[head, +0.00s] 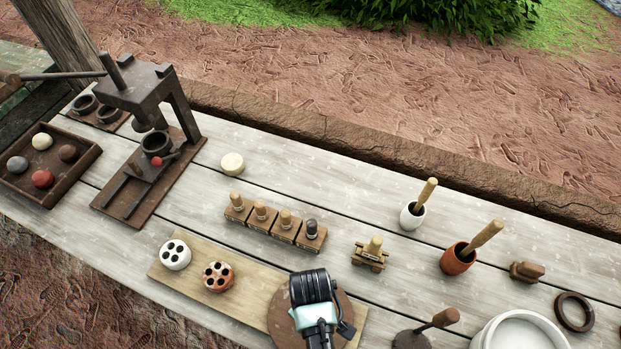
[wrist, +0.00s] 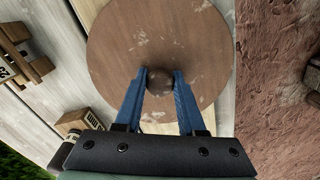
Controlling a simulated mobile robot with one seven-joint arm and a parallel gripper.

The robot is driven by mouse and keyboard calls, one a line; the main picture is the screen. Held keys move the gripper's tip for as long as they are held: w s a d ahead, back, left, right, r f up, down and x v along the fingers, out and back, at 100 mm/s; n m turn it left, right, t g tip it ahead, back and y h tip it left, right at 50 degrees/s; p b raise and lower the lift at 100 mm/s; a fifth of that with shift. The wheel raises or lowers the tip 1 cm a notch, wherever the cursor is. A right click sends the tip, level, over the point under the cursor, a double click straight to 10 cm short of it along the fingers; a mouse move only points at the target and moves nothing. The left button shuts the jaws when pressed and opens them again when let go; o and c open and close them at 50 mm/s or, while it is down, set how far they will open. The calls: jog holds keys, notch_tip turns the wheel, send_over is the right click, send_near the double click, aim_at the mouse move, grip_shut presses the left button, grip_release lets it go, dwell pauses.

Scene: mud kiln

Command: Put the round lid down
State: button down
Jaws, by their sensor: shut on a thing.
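The round lid is a flat brown wooden disc with a dark ball knob. In the head view the lid (head: 283,322) shows at the bottom centre, partly hidden by my wrist, over the right part of a pale board (head: 245,300). In the wrist view the lid (wrist: 120,45) fills the upper middle. My gripper (wrist: 160,80) has its two blue fingers shut on the knob (wrist: 160,80). I cannot tell whether the lid touches the board below it. In the head view my fingertips are hidden behind my wrist.
A white pot (head: 175,254) and a terracotta pot (head: 218,276), both with holes on top, stand on the board's left part. Several stamps (head: 285,230) stand behind. A press (head: 150,110) is at the left. A white bowl (head: 520,332) and dark ring (head: 574,311) are at the right.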

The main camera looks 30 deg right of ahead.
jog(key=shift+f, duration=0.1)
jog(key=c, duration=0.5)
grip_release()
notch_tip(320, 180, up, 12)
dwell(0.3)
